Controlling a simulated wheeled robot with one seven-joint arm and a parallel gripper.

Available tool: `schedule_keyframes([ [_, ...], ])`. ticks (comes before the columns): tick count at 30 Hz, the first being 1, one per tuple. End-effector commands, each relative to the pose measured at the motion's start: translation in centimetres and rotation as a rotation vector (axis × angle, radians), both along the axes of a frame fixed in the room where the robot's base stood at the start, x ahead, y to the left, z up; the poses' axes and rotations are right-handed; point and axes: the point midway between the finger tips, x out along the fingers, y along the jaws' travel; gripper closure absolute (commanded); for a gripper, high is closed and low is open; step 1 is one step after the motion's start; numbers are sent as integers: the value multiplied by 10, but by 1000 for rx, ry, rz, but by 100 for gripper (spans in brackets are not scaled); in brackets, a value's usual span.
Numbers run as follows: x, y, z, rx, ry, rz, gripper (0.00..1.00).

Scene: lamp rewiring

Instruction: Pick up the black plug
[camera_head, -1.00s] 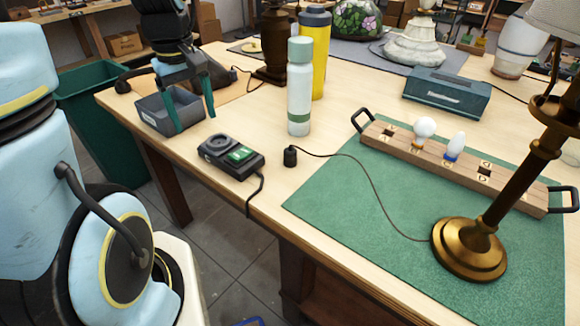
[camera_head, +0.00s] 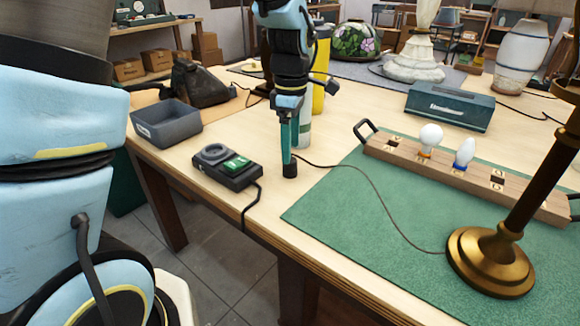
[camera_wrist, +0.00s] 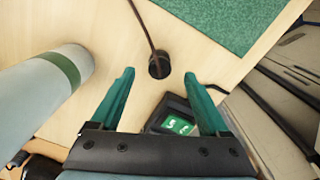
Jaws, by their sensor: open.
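The small black plug (camera_head: 290,168) stands on the wooden table just left of the green mat, its thin cord running right to the brass lamp base (camera_head: 490,262). My gripper (camera_head: 289,150) points down over the plug in the head view, its teal fingers in line with it. In the wrist view the plug (camera_wrist: 158,66) lies ahead of and between the tips of my open fingers (camera_wrist: 158,76), with nothing held. Whether the fingers touch it cannot be told.
A white bottle with a green band (camera_wrist: 48,85) stands close beside my gripper. A black tester with a green panel (camera_head: 228,167) sits at the left table edge. A grey bin (camera_head: 168,123), a wooden bulb rack (camera_head: 465,172) and the green mat (camera_head: 340,210) are nearby.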

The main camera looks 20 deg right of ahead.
Motion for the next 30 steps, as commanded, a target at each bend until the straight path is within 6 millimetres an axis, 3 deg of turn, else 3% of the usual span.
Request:
schedule_keyframes([
  [5,0,1,-13,3,2,0,21],
  [13,1,2,-50,2,1,0,21],
  [22,1,2,-55,-1,-2,0,21],
  [30,1,2,-55,0,-2,0,52],
])
